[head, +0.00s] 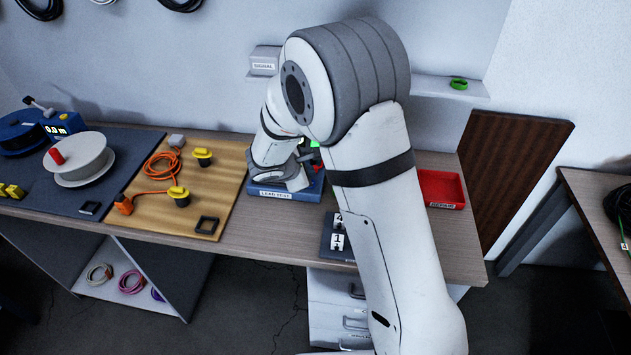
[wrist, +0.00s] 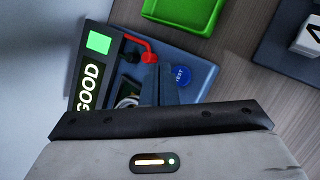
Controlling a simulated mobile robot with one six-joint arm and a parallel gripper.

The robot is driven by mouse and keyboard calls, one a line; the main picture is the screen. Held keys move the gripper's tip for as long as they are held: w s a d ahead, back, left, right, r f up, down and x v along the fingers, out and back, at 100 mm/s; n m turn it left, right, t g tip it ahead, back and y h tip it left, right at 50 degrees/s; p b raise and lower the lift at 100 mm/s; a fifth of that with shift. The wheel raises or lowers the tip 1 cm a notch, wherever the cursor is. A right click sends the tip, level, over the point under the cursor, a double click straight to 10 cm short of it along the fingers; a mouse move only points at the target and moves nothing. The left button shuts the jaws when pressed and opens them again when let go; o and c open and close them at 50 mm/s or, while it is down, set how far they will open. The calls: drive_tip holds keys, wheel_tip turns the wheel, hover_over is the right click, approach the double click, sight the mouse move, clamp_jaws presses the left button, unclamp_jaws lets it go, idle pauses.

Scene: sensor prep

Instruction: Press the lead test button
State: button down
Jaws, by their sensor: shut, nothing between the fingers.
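The blue lead test unit (head: 268,192) stands on the bench in the head view, its front label reading LEAD TEST. It also shows in the wrist view (wrist: 203,69), with a lit green square and the word GOOD on its display (wrist: 93,70). A round blue button (wrist: 180,76) marked TEST is on its top, partly covered at its left by my fingers. My gripper (wrist: 162,82) is shut and empty over the unit, its tips right beside the button. I cannot tell whether they touch it. In the head view my arm hides the button.
A red lead (wrist: 148,56) is on the unit. A green tray (wrist: 185,10) is close by in the wrist view. A red tray (head: 441,188) and a dark block with number tiles (head: 338,241) lie right of the unit. An orange cable (head: 160,165) lies on the wooden mat at left.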

drive_tip(key=shift+r+p, duration=1)
drive_tip(key=shift+r, duration=0.9)
drive_tip(key=shift+f, duration=0.1)
drive_tip(key=s+d+r+m+g, duration=0.3)
drive_tip(key=s+d+r+m, duration=0.7)
drive_tip(key=d, duration=0.3)
drive_tip(key=s+r+m+y, duration=0.2)
drive_tip(key=s+m, duration=0.3)
drive_tip(key=s, duration=0.4)
drive_tip(key=s+d+r+m+g+y, duration=0.1)
drive_tip(key=s+m, duration=0.4)
drive_tip(key=s, duration=0.5)
drive_tip(key=shift+d+r+y, duration=0.15)
drive_tip(key=shift+r+y, duration=0.65)
drive_tip(key=shift+y, duration=0.3)
